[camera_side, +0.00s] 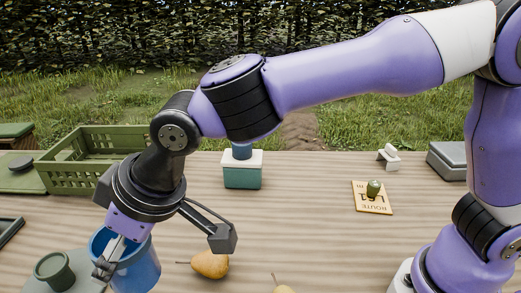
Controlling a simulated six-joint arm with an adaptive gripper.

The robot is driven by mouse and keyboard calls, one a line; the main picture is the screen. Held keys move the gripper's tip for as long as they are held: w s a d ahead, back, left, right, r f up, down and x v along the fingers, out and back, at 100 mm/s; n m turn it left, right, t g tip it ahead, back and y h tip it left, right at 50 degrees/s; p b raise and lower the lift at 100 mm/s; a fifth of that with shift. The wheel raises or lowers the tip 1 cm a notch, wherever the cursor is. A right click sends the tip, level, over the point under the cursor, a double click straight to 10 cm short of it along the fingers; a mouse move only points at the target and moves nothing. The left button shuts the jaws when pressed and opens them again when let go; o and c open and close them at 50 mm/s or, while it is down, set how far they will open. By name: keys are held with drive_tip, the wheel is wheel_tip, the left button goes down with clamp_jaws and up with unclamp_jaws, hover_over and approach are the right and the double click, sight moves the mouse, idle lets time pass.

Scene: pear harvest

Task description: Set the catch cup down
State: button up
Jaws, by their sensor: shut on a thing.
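The catch cup is the blue cup (144,271) at the lower left; its bottom lies near the picture's lower edge, so I cannot tell whether it touches the table. My gripper (107,262) points down at the cup's near left side and is shut on it at the rim. The fingertips are partly hidden against the cup. The inside of the cup is mostly hidden by my gripper.
A yellow pear (210,264) lies right of the cup, and another (284,289) is at the bottom edge. A dark green pot (53,266) stands left. Behind are a green crate (90,180), a teal box (242,178) and a route card (372,205).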

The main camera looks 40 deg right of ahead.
drive_tip(key=shift+w+d+f, duration=0.75)
drive_tip(key=shift+w+f, duration=0.95)
drive_tip(key=shift+f, duration=0.15)
drive_tip(key=shift+w+d+f, duration=0.7)
drive_tip(key=shift+w+f, duration=1)
drive_tip(key=shift+f, duration=0.1)
drive_tip(key=shift+w+d+f, duration=0.75)
drive_tip(key=shift+w+f, duration=0.95)
drive_tip(key=shift+f, duration=0.15)
drive_tip(key=shift+f, duration=0.2)
drive_tip(key=o, duration=0.9)
drive_tip(key=shift+c, duration=0.2)
drive_tip(key=shift+r, duration=0.15)
